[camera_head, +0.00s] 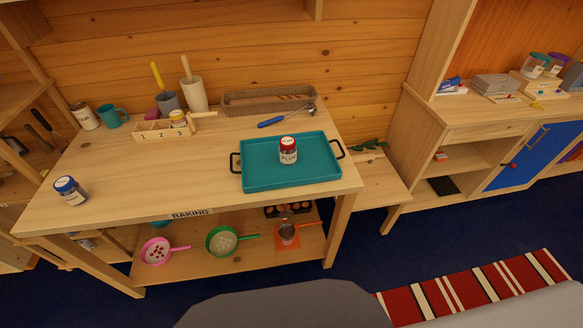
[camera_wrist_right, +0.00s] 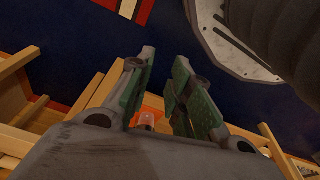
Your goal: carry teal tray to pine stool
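The teal tray (camera_head: 262,178) lies flat near the right end of the baking table (camera_head: 130,205). It has a dark handle at each short end, and a red-lidded jar (camera_head: 288,151) stands upright on it. A low pine surface (camera_head: 385,184), possibly the stool, stands against the table's right side; its far part holds a dark green item. My right gripper (camera_wrist_right: 164,58) shows in the right wrist view with its fingers apart and nothing between them. It is not touching the tray. My left gripper is in neither view.
A blue-lidded jar (camera_head: 70,190) stands at the table's left. A numbered wooden rack (camera_head: 153,132), a wicker basket (camera_head: 240,101) and a blue-handled scoop (camera_head: 272,122) lie behind. Pans (camera_head: 222,241) fill the lower shelf. A striped rug (camera_head: 470,295) lies on the blue floor, right.

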